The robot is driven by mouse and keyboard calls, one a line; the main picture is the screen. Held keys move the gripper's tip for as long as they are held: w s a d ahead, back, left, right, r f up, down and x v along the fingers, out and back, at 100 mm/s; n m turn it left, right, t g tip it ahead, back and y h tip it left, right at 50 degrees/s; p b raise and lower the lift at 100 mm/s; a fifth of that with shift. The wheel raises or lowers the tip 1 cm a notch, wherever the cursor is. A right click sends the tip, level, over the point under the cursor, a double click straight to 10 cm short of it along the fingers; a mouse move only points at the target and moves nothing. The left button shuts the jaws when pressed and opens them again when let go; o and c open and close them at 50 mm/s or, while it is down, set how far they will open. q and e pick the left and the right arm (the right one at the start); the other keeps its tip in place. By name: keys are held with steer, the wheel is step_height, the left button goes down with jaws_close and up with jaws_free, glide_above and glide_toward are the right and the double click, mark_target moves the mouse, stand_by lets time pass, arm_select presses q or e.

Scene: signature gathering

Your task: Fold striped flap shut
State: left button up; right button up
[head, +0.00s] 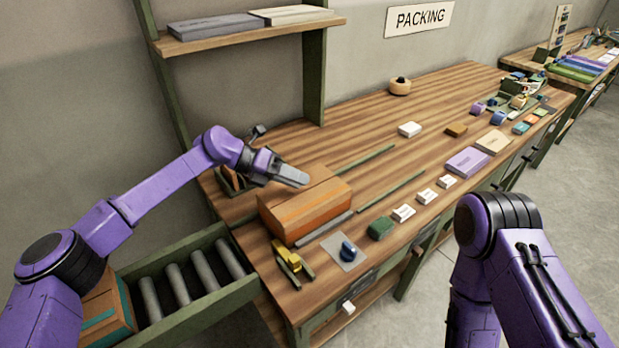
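An orange-brown box (308,213) sits on the wooden bench in front of my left arm. Its top looks mostly level, with a seam running across it; I cannot make out stripes on any flap. My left gripper (292,176) is at the back left of the box top, with its grey fingers pointing right, over or touching the top. The fingers look close together, but their gap is hidden. The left arm hides part of the box's far side. My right arm comes in at the lower right and bends down; its gripper is out of view.
Green rails (392,192) run along the bench (345,150). A yellow tape dispenser (291,262), a blue knob-like item (348,250) and a green block (380,228) stand in front. Another box (104,312) sits on the roller conveyor (178,284). A shelf (245,32) hangs above.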

mark_target(264, 191)
arm_select(q)
steer(key=p+x, duration=0.1)
steer(key=x, duration=0.3)
steer(key=shift+s+r, duration=0.1)
steer(key=shift+s, duration=0.05)
arm_select(e)
steer(key=shift+r, duration=0.9)
arm_select(q)
jaws_close()
jaws_free()
arm_select(e)
steer(key=shift+s, duration=0.1)
